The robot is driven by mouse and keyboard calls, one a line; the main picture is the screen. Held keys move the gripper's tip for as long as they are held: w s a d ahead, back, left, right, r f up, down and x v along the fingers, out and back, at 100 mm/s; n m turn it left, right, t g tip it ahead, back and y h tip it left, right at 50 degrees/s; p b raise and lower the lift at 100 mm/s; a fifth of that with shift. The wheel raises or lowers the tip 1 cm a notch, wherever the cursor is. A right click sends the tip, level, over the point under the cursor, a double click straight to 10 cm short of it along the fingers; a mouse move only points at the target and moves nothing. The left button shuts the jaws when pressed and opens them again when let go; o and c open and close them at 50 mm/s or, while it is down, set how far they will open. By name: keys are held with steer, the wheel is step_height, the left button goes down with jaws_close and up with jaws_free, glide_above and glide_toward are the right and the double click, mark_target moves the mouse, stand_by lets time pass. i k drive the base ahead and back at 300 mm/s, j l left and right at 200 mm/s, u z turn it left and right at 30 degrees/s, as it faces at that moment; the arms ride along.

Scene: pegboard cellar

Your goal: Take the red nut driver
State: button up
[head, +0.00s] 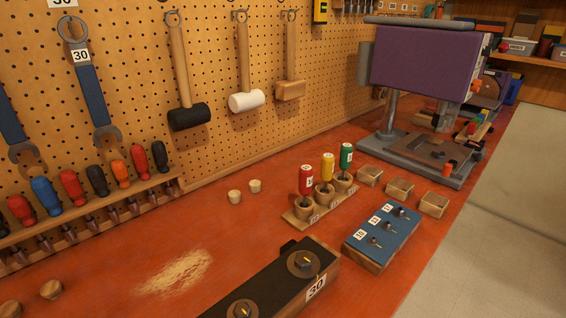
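The red nut driver (306,180) stands upright, handle up, in the left cup of a wooden stand (297,222) on the red bench. A white label shows on its handle. A yellow driver (327,166) and a green driver (346,157) stand beside it in the same stand, to the right. The lower ends of all three are hidden in the cups. My gripper is not in view.
A blue-topped block (381,231) with small bolts stands right of the stand. A dark block (268,287) marked 30 lies in front. A rack of screwdrivers (97,180) is at left, and a purple machine (424,60) stands behind. Two small corks (235,196) lie left of the stand.

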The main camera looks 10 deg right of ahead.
mark_target(305, 172)
steer(key=l+u, duration=0.1)
steer(key=u, duration=0.3)
steer(key=i+l+u, duration=0.1)
steer(key=u, duration=0.35)
steer(key=l+u, duration=0.15)
steer(key=u, duration=0.25)
steer(key=l+u, duration=0.2)
steer(key=l, duration=0.25)
steer(key=l+u, duration=0.2)
steer(key=l, duration=0.25)
steer(key=k+l+u, duration=0.2)
steer(key=l, duration=0.25)
steer(key=l+u, duration=0.2)
steer(key=l, duration=0.25)
steer(key=k+l+u, duration=0.2)
steer(key=l, duration=0.2)
